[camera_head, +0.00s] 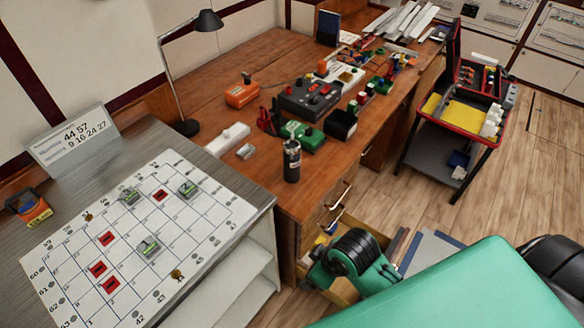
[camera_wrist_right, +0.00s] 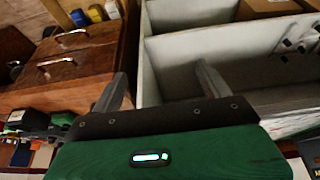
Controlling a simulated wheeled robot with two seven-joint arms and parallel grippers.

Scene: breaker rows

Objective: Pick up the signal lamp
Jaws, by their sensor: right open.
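No object is plainly marked as the signal lamp. A dark upright cylinder (camera_head: 291,162) with a pale band stands near the front edge of the wooden bench. A small black and orange handled item with a yellow label (camera_head: 35,211) sits at the far left on the grey table. I cannot tell which, if either, is the signal lamp. My right gripper (camera_wrist_right: 162,84) is open and empty in the wrist view, its fingers spread over a pale shelf unit. In the head view my green arm hides its fingertips. My left gripper is not in view.
A black desk lamp (camera_head: 208,20) stands at the back of the wooden bench (camera_head: 215,80). Several devices crowd the bench. A grid board (camera_head: 205,215) with small parts covers the grey table (camera_head: 140,138). A tool cart (camera_head: 428,135) stands right. Wood floor (camera_head: 540,170) is partly clear.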

